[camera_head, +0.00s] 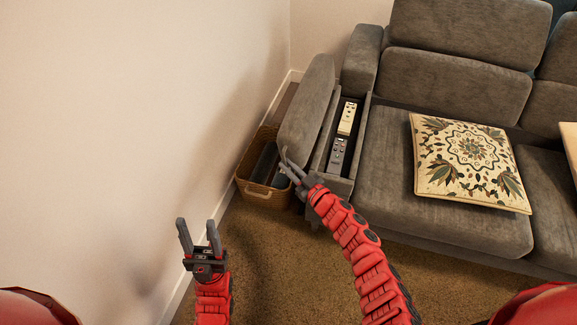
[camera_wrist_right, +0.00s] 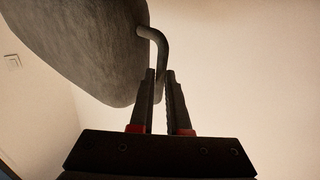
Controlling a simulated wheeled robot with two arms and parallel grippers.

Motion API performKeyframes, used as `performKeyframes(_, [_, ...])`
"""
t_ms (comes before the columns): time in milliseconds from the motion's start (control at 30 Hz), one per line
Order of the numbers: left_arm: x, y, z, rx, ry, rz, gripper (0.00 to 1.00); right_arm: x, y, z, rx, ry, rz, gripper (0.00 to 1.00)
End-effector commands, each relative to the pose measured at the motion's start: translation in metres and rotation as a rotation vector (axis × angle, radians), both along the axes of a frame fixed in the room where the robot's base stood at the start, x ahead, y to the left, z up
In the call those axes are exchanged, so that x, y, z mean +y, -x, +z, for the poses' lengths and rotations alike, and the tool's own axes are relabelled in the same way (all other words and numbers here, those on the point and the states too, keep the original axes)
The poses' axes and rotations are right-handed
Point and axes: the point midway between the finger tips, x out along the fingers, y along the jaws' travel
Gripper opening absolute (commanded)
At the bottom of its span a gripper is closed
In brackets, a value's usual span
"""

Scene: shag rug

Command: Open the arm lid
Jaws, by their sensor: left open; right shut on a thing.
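The grey arm lid (camera_head: 306,100) of the sofa is raised and tilted to the left of its compartment. The open compartment (camera_head: 335,165) in the sofa arm shows a cream remote (camera_head: 347,118) and a grey remote (camera_head: 337,154) inside. My right gripper (camera_head: 290,165) is at the near end of the lid. In the right wrist view, its fingers (camera_wrist_right: 160,88) are closed around a curved dark handle (camera_wrist_right: 158,45) that comes out of the lid (camera_wrist_right: 85,45). My left gripper (camera_head: 199,237) is open and empty, low beside the wall, away from the lid.
A woven basket (camera_head: 264,195) with dark contents stands on the floor between wall and sofa, just below the lid. A patterned cushion (camera_head: 470,160) lies on the sofa seat (camera_head: 400,200). The brown rug (camera_head: 270,270) is clear.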

Motion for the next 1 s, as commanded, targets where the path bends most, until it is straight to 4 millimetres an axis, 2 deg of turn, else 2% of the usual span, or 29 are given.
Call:
performKeyframes(400, [0.0,0.0,-0.001,0.0,0.0,0.0,0.5,-0.001,0.0,-0.001,0.0,-0.005,-0.001,0.0])
performKeyframes(700, [0.0,0.0,-0.012,0.0,0.0,0.0,0.5,-0.018,0.005,0.004,-0.057,-0.185,-0.004,0.0])
performKeyframes(1000, [0.0,0.0,-0.012,0.0,0.0,0.0,0.5,-0.019,0.007,0.007,-0.065,-0.21,-0.001,0.0])
